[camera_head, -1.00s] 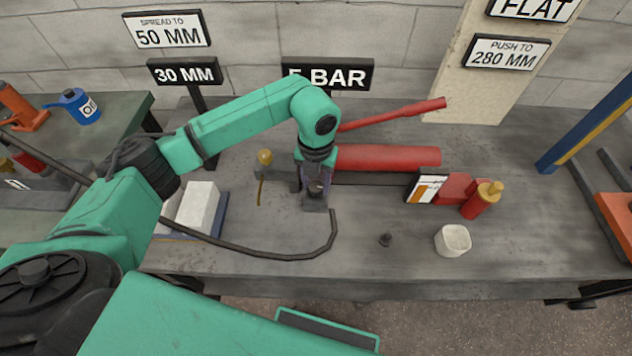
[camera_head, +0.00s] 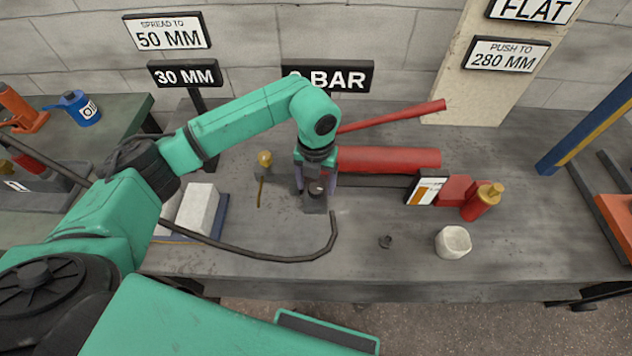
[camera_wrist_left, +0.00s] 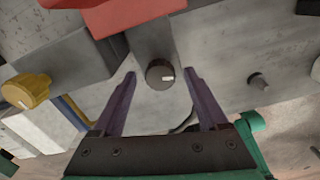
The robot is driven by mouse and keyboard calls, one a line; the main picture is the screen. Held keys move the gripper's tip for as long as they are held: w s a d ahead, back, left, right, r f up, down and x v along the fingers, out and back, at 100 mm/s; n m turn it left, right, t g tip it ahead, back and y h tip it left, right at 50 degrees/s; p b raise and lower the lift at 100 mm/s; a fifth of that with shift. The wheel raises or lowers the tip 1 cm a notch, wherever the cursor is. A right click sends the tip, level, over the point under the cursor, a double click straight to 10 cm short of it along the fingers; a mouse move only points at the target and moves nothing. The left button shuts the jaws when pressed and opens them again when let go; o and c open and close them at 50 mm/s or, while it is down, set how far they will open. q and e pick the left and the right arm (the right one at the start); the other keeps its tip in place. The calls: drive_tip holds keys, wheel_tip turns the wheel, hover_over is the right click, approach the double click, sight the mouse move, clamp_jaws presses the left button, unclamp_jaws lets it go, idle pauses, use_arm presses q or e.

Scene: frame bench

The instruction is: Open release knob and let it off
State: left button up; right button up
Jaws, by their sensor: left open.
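The release knob (camera_wrist_left: 160,73) is a small dark round knob with a white mark, on the block in front of the red pump. In the head view the knob (camera_head: 317,189) is partly hidden by my gripper. My left gripper (camera_head: 316,184) points down over it. In the left wrist view the gripper's (camera_wrist_left: 161,78) two purple fingers stand apart on either side of the knob, with gaps between them and it. The red pump cylinder (camera_head: 388,159) lies behind, with its red handle (camera_head: 400,114) raised. My right gripper is out of view.
A BAR sign (camera_head: 345,76) stands behind my arm, its digit partly covered. A dark hose (camera_head: 275,256) curves across the bench's front.

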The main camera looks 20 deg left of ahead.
sight(316, 187)
use_arm(q)
wheel_tip(316, 187, up, 14)
drive_tip(key=b, duration=0.1)
drive_tip(key=shift+r, duration=0.25)
